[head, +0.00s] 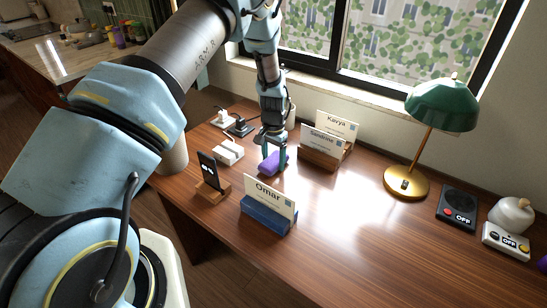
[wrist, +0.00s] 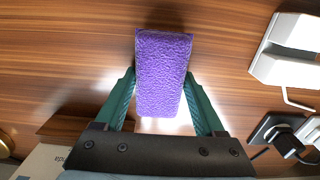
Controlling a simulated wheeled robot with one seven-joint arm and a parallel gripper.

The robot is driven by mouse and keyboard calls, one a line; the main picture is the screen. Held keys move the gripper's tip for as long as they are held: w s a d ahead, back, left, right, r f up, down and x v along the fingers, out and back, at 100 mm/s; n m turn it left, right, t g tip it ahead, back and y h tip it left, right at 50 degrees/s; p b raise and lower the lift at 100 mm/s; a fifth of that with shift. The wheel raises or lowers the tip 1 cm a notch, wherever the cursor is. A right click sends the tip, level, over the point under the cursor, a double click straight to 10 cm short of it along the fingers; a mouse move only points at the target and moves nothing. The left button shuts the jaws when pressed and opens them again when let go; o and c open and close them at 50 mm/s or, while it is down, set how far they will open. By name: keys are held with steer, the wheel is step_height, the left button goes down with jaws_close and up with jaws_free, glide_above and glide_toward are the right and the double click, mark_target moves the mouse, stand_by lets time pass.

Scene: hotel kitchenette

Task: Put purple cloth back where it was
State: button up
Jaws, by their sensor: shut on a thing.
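The purple cloth (head: 277,160) is a folded, fuzzy block over the wooden desk, left of the middle. My gripper (head: 271,153) reaches down to it with green fingers. In the wrist view the purple cloth (wrist: 162,70) fills the space between the fingertips of my gripper (wrist: 161,98), which are shut on its sides. The cloth is at or just above the desk top; I cannot tell whether it touches.
The "Omar" card holder (head: 268,218) and phone stand (head: 211,187) are in front. The "Sandrine" and "Kavya" cards (head: 322,145) stand behind right. A white adapter (head: 228,152) lies left. A green lamp (head: 440,105) and devices stand right. The desk's middle (head: 345,210) is clear.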

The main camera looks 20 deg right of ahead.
mark_target(273, 159)
steer(key=shift+f, duration=0.2)
steer(key=o, duration=1.3)
steer(key=shift+r, duration=0.1)
step_height(273, 159, up, 12)
steer(key=b, duration=0.5)
steer(key=w+a+r+n, duration=0.1)
steer(key=a+r+n, duration=0.15)
steer(key=a, duration=0.65)
steer(key=a+r+n, duration=0.2)
steer(key=a+r, duration=0.2)
steer(key=a, duration=0.5)
steer(key=s+a+r+n, duration=0.2)
steer(key=s+a, duration=0.4)
steer(key=a, duration=0.3)
steer(key=s+a+r+n+t, duration=0.1)
steer(key=s+a+n, duration=0.3)
steer(key=a, duration=0.5)
steer(key=shift+s+a+r+t, duration=0.3)
steer(key=shift+s+r, duration=0.1)
steer(key=shift+s, duration=0.55)
